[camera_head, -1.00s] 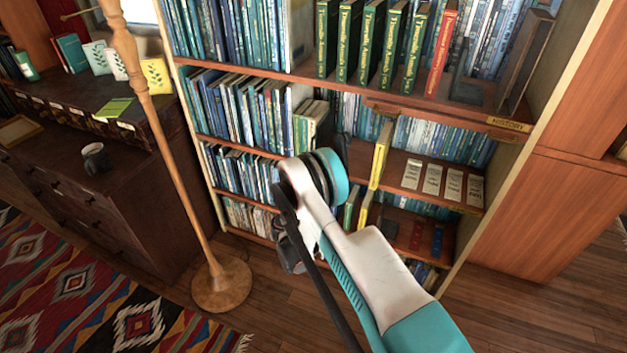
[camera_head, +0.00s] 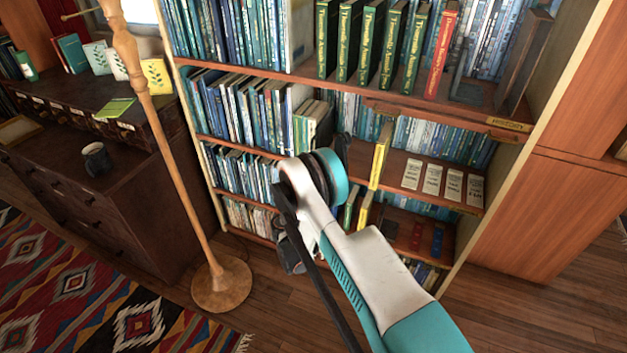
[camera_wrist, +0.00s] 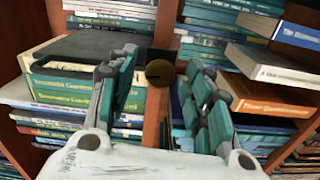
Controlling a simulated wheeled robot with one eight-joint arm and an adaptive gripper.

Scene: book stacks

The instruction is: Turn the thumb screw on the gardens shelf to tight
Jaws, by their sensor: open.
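The thumb screw (camera_wrist: 160,73) is a round, dark brass knob on a brown upright shelf board, seen in the wrist view. My gripper (camera_wrist: 163,66) is open, with one jointed grey-and-teal finger on each side of the knob. I see gaps between the fingers and the knob, and cannot tell the exact depth between them. A darker mark on the knob's face is too small to read. In the head view my arm hides the knob, and only a dark bit of my gripper (camera_head: 343,146) shows against the shelf.
Green Gardens books (camera_wrist: 75,85) lie left of the knob in the wrist view. Orange-and-white books (camera_wrist: 275,98) jut out on the right. In the head view a yellow book (camera_head: 380,155) stands right of my wrist, and a wooden lamp pole (camera_head: 175,150) stands left.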

